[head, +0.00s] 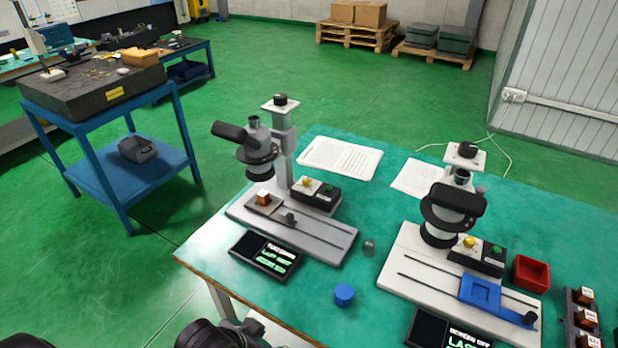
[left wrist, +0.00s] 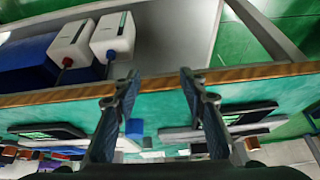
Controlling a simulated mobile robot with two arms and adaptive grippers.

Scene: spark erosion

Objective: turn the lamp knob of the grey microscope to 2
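The grey microscope (head: 262,150) stands on a grey base (head: 300,226) at the left of the green-topped table. Its small control box (head: 318,196) sits at the foot of the column and carries a yellow knob (head: 307,182) and a green knob (head: 328,189). The marks on the knobs are too small to read. A black display (head: 265,255) with green text lies in front of the base. My left gripper (left wrist: 158,84) is open and empty in the left wrist view, near the table edge and away from the knobs. My right gripper is not in view.
A white microscope (head: 450,215) stands to the right, with a blue holder (head: 481,291) on its base. A red bin (head: 531,271), a blue cylinder (head: 344,293) and a small grey cylinder (head: 369,247) stand on the table. Paper sheets (head: 341,158) lie behind.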

